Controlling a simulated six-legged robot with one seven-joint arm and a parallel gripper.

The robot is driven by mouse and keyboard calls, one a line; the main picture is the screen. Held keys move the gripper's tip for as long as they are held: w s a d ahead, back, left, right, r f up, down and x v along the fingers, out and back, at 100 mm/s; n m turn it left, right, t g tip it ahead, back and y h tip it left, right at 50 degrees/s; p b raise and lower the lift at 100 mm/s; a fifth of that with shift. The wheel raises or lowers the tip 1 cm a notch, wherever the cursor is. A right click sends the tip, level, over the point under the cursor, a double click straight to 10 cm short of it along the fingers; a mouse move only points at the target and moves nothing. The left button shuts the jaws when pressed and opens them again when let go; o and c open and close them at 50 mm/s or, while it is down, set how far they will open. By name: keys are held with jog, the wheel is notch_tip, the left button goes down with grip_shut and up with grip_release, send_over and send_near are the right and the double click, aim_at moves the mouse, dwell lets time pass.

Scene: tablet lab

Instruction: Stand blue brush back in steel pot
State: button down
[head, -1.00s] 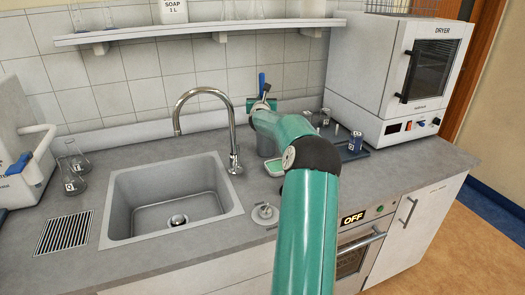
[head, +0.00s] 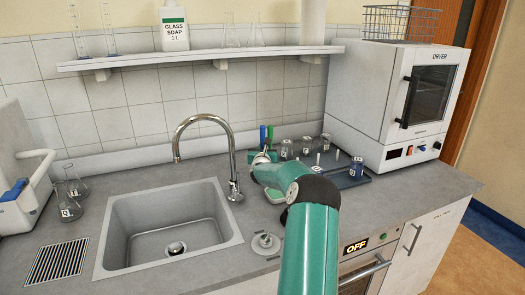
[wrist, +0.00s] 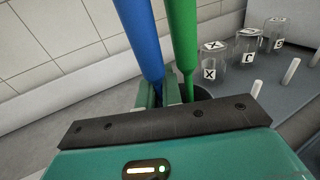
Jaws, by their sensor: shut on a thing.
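My gripper (wrist: 158,92) is shut on the blue brush (wrist: 138,38), whose handle rises upright with a slight tilt between the fingers. In the head view the blue brush (head: 263,136) shows as a short blue stick behind my wrist. A green brush (wrist: 184,42) stands close to its right. The dark rim of the steel pot (wrist: 204,93) shows in part behind my fingers, around the green brush. My gripper hides the lower end of the blue brush, so I cannot tell whether it is inside the pot. My arm hides the pot in the head view.
A dark tray (head: 346,177) with lettered glass jars (wrist: 214,66) and pegs lies to the right, before the dryer (head: 395,100). The tap (head: 232,160) and sink (head: 170,235) are to the left. A tiled wall (head: 130,110) stands close behind.

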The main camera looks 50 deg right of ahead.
jog(key=shift+f, duration=0.2)
jog(key=c, duration=1.6)
grip_release()
jog(key=shift+o, duration=0.2)
jog(key=shift+r, duration=0.15)
jog(key=v, duration=1.2)
